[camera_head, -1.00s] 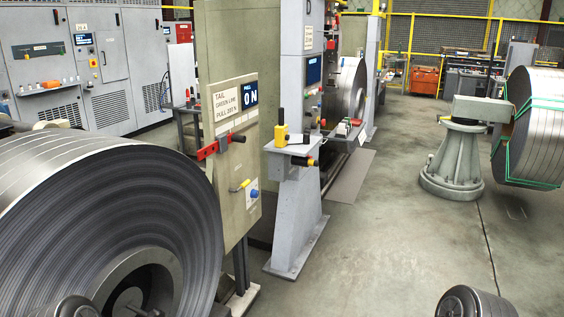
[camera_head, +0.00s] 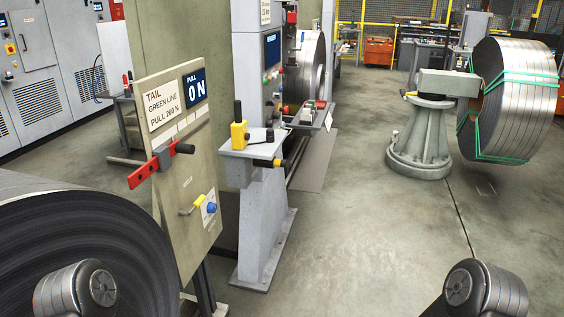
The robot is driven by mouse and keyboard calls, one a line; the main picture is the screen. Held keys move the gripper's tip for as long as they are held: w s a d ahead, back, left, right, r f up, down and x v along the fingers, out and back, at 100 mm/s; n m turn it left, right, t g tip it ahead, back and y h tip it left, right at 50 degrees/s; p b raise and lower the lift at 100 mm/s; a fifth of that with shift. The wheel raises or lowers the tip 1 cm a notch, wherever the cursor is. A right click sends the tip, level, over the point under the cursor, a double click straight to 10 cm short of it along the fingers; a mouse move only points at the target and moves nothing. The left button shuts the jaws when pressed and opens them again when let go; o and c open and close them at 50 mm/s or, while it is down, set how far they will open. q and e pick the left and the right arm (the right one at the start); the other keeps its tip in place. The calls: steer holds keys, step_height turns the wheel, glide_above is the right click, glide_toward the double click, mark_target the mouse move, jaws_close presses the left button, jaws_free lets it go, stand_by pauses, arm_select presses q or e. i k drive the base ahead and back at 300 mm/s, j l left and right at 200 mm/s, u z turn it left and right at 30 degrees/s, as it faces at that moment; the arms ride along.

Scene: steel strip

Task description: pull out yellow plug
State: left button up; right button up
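A yellow L-shaped piece (camera_head: 192,206) sticks out from the lower part of the beige board, just left of a blue knob (camera_head: 211,208) on a white plate. A yellow block with a black upright handle (camera_head: 239,134) stands on the grey pedestal top. A yellow-ended black piece (camera_head: 279,163) sits at the pedestal's front edge. I cannot tell for sure which of these is the plug. Only rounded grey links of my two arms show at the bottom left and bottom right. Neither gripper is in view, and nothing of mine touches the yellow pieces.
A large steel coil (camera_head: 80,240) fills the lower left. A strapped coil (camera_head: 510,95) stands at right. Open floor (camera_head: 370,230) lies right of the pedestal (camera_head: 262,220).

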mark_target(278, 163)
steer(key=i+l+z, duration=0.3)
steer(key=i, duration=0.55)
steer(key=i+j+z, duration=0.1)
steer(key=i+z, duration=0.15)
steer(key=i, duration=0.6)
steer(key=i+j+z, duration=0.3)
steer(key=i, duration=0.6)
steer(key=i+l+u, duration=0.2)
steer(key=i, duration=0.3)
steer(key=i+l+u, duration=0.2)
steer(key=i, duration=0.25)
steer(key=i+l+u, duration=0.15)
steer(key=u, duration=0.3)
steer(key=i+l+u, duration=0.25)
steer(key=u, duration=0.15)
steer(key=i+l+u, duration=0.25)
steer(key=u, duration=0.2)
steer(key=i+l+u, duration=0.1)
steer(key=l+u, duration=0.3)
steer(key=i+l+u, duration=0.1)
steer(key=l+u, duration=0.75)
steer(key=l, duration=0.15)
steer(key=k+l+u, duration=0.1)
steer(key=l+u, duration=0.25)
steer(key=l, duration=0.2)
